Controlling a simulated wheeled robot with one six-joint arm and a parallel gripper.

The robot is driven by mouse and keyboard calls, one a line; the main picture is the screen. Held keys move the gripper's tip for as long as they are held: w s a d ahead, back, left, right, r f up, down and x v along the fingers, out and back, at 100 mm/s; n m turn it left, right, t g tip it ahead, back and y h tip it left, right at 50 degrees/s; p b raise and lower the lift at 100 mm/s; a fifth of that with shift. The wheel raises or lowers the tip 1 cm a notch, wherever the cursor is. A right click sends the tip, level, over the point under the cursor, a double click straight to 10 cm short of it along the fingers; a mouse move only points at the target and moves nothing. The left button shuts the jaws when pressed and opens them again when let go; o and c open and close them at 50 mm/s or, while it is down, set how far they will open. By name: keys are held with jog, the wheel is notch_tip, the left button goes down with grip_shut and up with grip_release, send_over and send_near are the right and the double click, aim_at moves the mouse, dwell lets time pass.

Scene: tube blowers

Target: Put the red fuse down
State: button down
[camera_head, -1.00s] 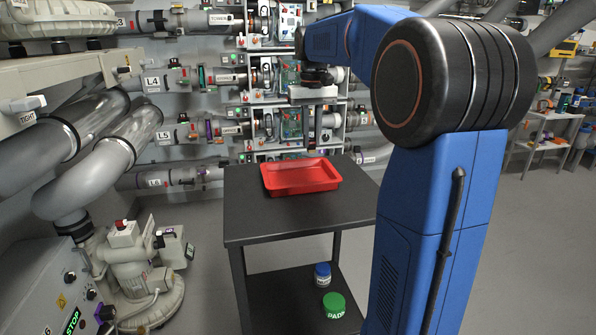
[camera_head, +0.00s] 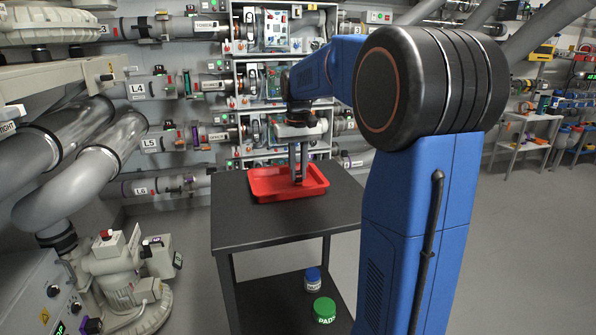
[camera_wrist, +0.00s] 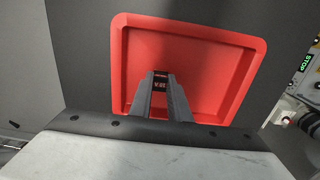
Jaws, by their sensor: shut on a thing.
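My gripper (camera_head: 298,180) points straight down over the red tray (camera_head: 262,194) on the black table, its fingertips low, inside the tray's outline. In the wrist view my gripper (camera_wrist: 160,84) is shut on a small dark piece with pale marks, the fuse (camera_wrist: 160,79). The fingers hide most of the fuse, and its red colour is hard to tell against the tray. I cannot tell whether it touches the tray floor. The tray (camera_wrist: 205,55) looks otherwise empty around the fingers.
The black table (camera_head: 250,232) has bare top around the tray. A blue-lidded jar (camera_head: 313,278) and a green-lidded jar (camera_head: 324,311) stand on its lower shelf. Behind the table rises a wall of pipes and a white rack (camera_head: 239,120) with circuit boards.

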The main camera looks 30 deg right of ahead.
aim_at(298, 173)
jog(key=c, duration=1.7)
grip_release()
jog(key=shift+o, duration=0.2)
jog(key=shift+r, duration=0.1)
notch_tip(298, 173, up, 12)
jog(key=s+a+f+n+t, duration=0.1)
jog(key=s+a+f, duration=0.35)
jog(key=s, duration=0.35)
jog(key=s+a+f+n+t, duration=0.1)
jog(key=s+a+f, duration=0.2)
jog(key=s+a, duration=0.4)
jog(key=s+a+f+n+t, duration=0.1)
jog(key=s+a+f, duration=0.3)
jog(key=s+f, duration=1)
jog(key=shift+s+a+t, duration=0.15)
jog(key=shift+s+t, duration=0.45)
jog(key=shift+t, duration=0.3)
